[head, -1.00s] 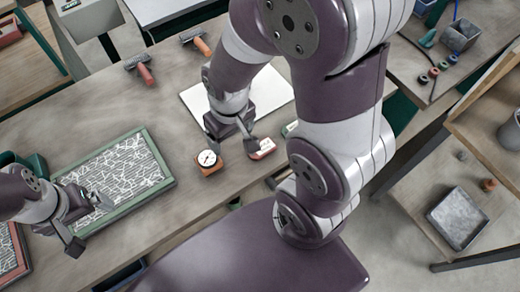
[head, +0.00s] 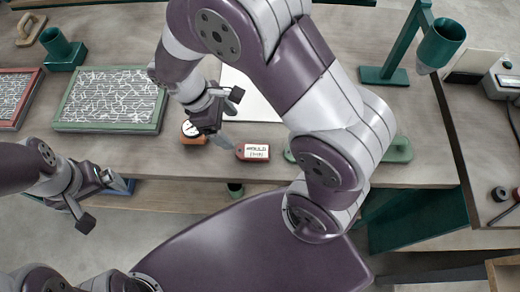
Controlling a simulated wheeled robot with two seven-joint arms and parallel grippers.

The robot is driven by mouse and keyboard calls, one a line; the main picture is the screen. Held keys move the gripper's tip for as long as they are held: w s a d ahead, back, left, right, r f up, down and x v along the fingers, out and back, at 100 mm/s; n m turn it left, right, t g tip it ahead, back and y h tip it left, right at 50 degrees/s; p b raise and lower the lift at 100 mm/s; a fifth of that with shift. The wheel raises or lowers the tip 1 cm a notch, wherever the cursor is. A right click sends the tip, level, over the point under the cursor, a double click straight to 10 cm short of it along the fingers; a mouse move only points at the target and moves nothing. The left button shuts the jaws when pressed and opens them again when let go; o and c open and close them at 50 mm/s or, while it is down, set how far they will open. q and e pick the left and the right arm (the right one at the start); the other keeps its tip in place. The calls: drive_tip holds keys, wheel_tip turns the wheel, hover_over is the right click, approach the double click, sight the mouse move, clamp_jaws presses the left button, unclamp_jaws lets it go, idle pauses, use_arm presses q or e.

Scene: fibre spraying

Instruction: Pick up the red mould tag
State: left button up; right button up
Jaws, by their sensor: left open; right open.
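The red mould tag (head: 252,152) lies flat near the front edge of the table, its white label facing up. My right gripper (head: 229,117) is open and empty, just up and left of the tag. One of its fingers is close to the tag's left end; I cannot tell whether it touches. My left gripper (head: 101,201) is open and empty at the lower left, in front of the table edge and well away from the tag.
An orange dial gauge (head: 190,138) sits just left of the tag, partly behind my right gripper. A white sheet (head: 252,100) lies behind. A green-framed fibre tray (head: 110,98) is to the left. A green stand (head: 385,75) stands at the back right.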

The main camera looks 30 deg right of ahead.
sight(251, 151)
drive_tip(key=x, duration=1.2)
drive_tip(key=shift+f, duration=0.3)
drive_tip(key=c, duration=1.1)
